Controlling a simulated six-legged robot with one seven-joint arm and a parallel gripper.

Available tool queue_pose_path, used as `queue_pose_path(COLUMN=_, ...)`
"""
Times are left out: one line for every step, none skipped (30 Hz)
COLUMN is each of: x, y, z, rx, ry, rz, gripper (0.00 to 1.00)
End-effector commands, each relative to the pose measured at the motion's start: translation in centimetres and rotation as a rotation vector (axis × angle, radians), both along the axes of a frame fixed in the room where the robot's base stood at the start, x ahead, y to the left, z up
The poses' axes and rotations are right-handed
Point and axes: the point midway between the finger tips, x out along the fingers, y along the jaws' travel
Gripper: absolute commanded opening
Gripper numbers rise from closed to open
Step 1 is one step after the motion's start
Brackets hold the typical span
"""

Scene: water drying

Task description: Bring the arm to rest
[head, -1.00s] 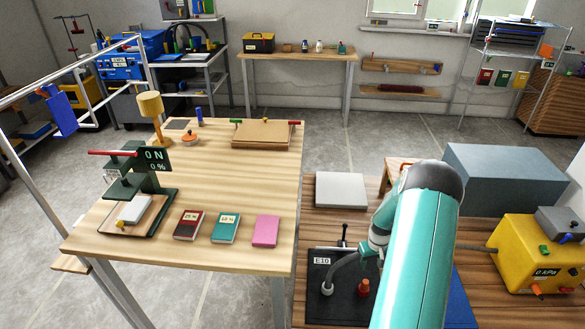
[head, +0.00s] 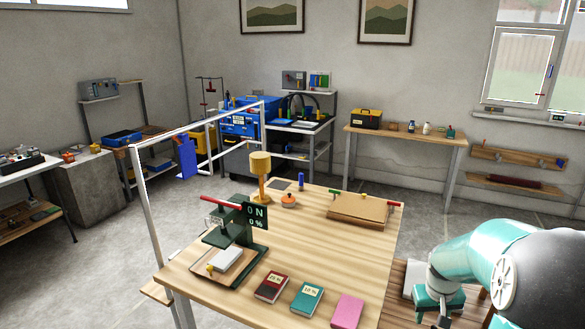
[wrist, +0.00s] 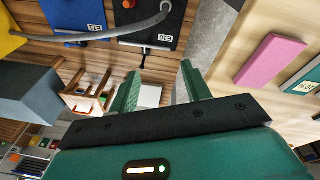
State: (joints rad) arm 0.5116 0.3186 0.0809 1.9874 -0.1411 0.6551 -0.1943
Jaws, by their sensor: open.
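My arm (head: 470,250) shows at the lower right of the head view, bent, with a teal link and a large dark joint. Its lower part is cut off by the picture edge. My gripper (wrist: 160,88) shows in the wrist view with its two green fingers spread apart. Nothing is between the fingertips. A white slab (wrist: 150,96) shows beyond the gap between them. The gripper is apart from the things on the benches.
The wooden table (head: 340,250) stands left of my arm. It carries a press (head: 232,240), a red block (head: 271,287), a teal block (head: 307,299), a pink block (head: 347,311) and a brown board (head: 359,209). A metal frame (head: 150,215) rises at its left.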

Motion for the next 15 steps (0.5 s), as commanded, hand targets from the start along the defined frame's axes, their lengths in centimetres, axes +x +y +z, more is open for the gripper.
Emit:
queue_pose_path(x=-0.3, y=1.3, z=1.7, rx=-0.008, ry=-0.017, rz=0.009, gripper=0.48)
queue_pose_path(x=-0.4, y=2.0, z=2.6, rx=-0.01, ry=-0.024, rz=0.013, gripper=0.48)
queue_pose_path(x=-0.8, y=2.9, z=3.7, rx=-0.013, ry=-0.035, rz=0.017, gripper=0.48)
queue_pose_path(x=-1.0, y=3.7, z=4.5, rx=-0.016, ry=-0.043, rz=0.022, gripper=0.48)
queue_pose_path(x=-1.3, y=4.4, z=5.3, rx=-0.018, ry=-0.05, rz=0.025, gripper=0.48)
queue_pose_path(x=-1.7, y=5.3, z=6.3, rx=-0.019, ry=-0.062, rz=0.03, gripper=0.48)
queue_pose_path(x=-2.1, y=6.0, z=7.0, rx=-0.02, ry=-0.07, rz=0.033, gripper=0.48)
queue_pose_path(x=-2.4, y=6.8, z=7.7, rx=-0.02, ry=-0.077, rz=0.036, gripper=0.48)
queue_pose_path(x=-2.9, y=7.7, z=8.6, rx=-0.022, ry=-0.09, rz=0.042, gripper=0.48)
queue_pose_path(x=-3.3, y=8.4, z=9.3, rx=-0.022, ry=-0.097, rz=0.046, gripper=0.48)
queue_pose_path(x=-3.7, y=9.0, z=9.9, rx=-0.022, ry=-0.105, rz=0.05, gripper=0.48)
queue_pose_path(x=-4.3, y=9.9, z=10.7, rx=-0.022, ry=-0.117, rz=0.054, gripper=0.48)
queue_pose_path(x=-4.8, y=10.6, z=11.3, rx=-0.021, ry=-0.126, rz=0.058, gripper=0.48)
queue_pose_path(x=-5.3, y=11.2, z=11.8, rx=-0.019, ry=-0.135, rz=0.06, gripper=0.48)
queue_pose_path(x=-5.9, y=12.1, z=12.5, rx=-0.018, ry=-0.146, rz=0.066, gripper=0.48)
